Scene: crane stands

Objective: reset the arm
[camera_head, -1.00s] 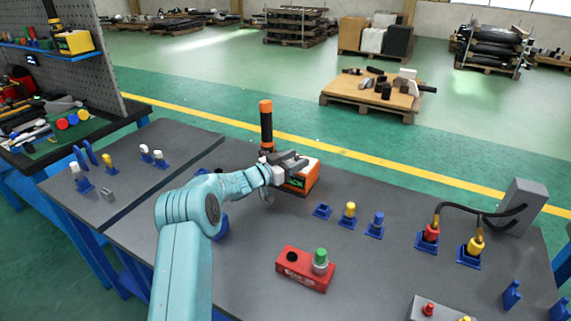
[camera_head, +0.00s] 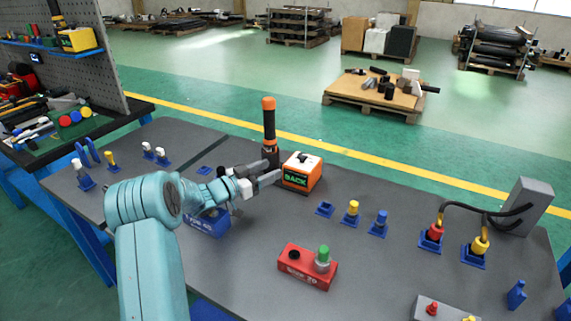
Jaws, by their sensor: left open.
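My left arm comes in from the lower left of the head view. Its gripper (camera_head: 268,178) is over the grey table (camera_head: 345,235), with its jaws open and nothing between them. The jaws point right, just in front of and left of the orange box (camera_head: 301,172) with a green display. A black and orange cylinder (camera_head: 269,130) stands upright behind the gripper. A blue box (camera_head: 208,222) sits partly hidden under my left wrist. My right gripper does not show.
A red box (camera_head: 304,268) with a green knob stands ahead on the table. Blue holders with yellow and blue plugs (camera_head: 351,212) are to its upper right. Black cables run from red and yellow plugs to a grey block (camera_head: 527,206). White-capped pieces (camera_head: 155,153) stand at the left.

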